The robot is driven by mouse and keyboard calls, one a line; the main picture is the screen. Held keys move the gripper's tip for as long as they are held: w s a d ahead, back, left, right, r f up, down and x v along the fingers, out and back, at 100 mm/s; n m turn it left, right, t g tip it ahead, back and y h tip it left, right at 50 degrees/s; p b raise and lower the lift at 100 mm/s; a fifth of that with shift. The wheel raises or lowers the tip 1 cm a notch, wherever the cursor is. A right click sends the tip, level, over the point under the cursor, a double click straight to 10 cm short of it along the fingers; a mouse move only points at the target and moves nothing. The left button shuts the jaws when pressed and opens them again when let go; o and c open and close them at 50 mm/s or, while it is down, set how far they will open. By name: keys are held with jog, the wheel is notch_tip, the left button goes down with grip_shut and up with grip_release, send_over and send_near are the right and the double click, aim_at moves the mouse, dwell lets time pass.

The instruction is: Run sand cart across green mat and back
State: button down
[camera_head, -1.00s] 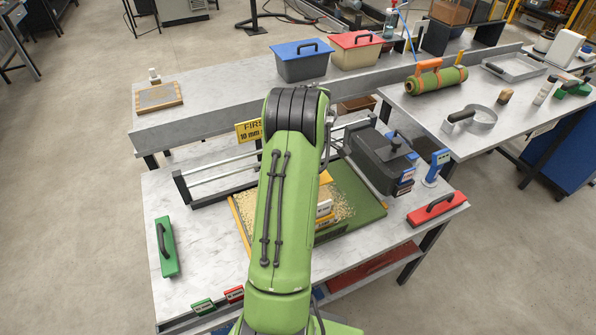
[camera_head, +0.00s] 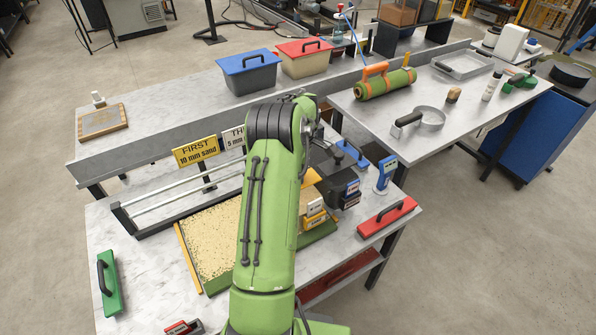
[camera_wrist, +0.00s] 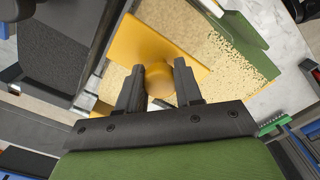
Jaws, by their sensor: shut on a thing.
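The yellow sand cart (camera_head: 312,208) stands at the right end of the green mat (camera_head: 318,238), partly hidden by my arm. Pale sand covers the mat's left and middle part, and a bare green strip shows by the cart. In the wrist view, my gripper (camera_wrist: 159,76) has its two dark fingers closed on the cart's round orange-yellow knob (camera_wrist: 158,84). The cart's yellow top (camera_wrist: 140,38) lies below the fingers, with sand-covered mat beyond it. In the head view the fingers are hidden behind my arm.
A black hopper (camera_head: 338,178) stands close to the cart's right. Metal rails (camera_head: 170,205) run behind the mat. A rolled turf (camera_head: 385,84) lies on the right table.

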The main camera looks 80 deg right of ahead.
jog(key=shift+s+d, duration=0.25)
jog(key=shift+s, duration=0.2)
jog(key=shift+s+r, duration=0.1)
jog(key=c, duration=1.1)
grip_release()
jog(key=shift+c, duration=0.2)
jog(key=o, duration=0.4)
jog(key=shift+s+d, duration=0.15)
jog(key=shift+w, duration=0.2)
notch_tip(320, 180, up, 16)
jog(key=shift+s+f+p, duration=0.1)
jog(key=shift+f+p, duration=0.05)
jog(key=shift+p, duration=1.1)
